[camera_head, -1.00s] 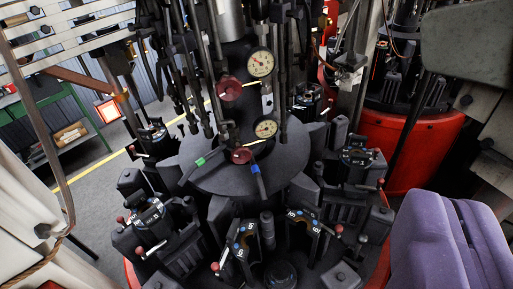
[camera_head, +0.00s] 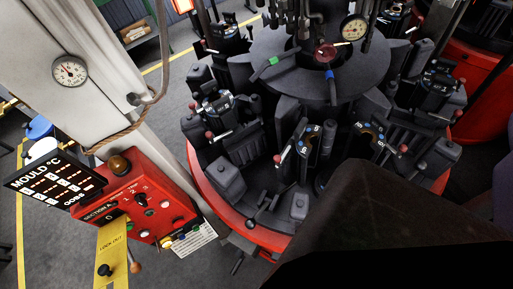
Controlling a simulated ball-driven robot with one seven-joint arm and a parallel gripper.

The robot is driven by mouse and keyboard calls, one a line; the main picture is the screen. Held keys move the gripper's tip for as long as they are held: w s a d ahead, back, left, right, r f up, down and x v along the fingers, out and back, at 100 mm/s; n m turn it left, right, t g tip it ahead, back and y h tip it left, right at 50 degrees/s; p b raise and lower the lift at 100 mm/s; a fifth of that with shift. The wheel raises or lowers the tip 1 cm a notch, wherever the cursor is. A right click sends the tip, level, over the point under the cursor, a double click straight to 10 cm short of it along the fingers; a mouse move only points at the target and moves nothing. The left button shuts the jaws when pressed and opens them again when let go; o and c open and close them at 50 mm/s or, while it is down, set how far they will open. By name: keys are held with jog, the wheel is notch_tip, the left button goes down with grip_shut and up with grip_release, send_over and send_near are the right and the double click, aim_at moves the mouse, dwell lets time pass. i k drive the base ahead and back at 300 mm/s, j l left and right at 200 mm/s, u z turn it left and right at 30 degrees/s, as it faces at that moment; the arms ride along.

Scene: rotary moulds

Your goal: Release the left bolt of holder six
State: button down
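The rotary mould machine has several dark mould holders around a round grey centre plate (camera_head: 290,75). One holder (camera_head: 228,115) with a pale numbered plate and red-knobbed levers stands at the left of the ring. Two blue- and orange-marked holder parts, one at the front middle (camera_head: 308,145) and one to its right (camera_head: 372,138), also have red knobs nearby. The numbers are too small to tell which is holder six, and I cannot single out its left bolt. My gripper's fingers do not show.
A red control box (camera_head: 165,205) and a lit mould temperature display (camera_head: 55,180) stand at the left by a pale column (camera_head: 100,120). A red rim (camera_head: 222,212) edges the machine. A large dark shape (camera_head: 400,225) blocks the lower right.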

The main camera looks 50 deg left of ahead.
aim_at(279, 159)
jog(key=k+j, duration=0.2)
jog(key=k, duration=0.25)
jog(key=k+j+u, duration=0.15)
jog(key=k, duration=0.25)
jog(key=k+j, duration=0.35)
jog(key=i+l+u, duration=0.15)
jog(key=i, duration=0.3)
jog(key=i+l+u, duration=0.1)
jog(key=i+l, duration=0.2)
jog(key=i, duration=0.1)
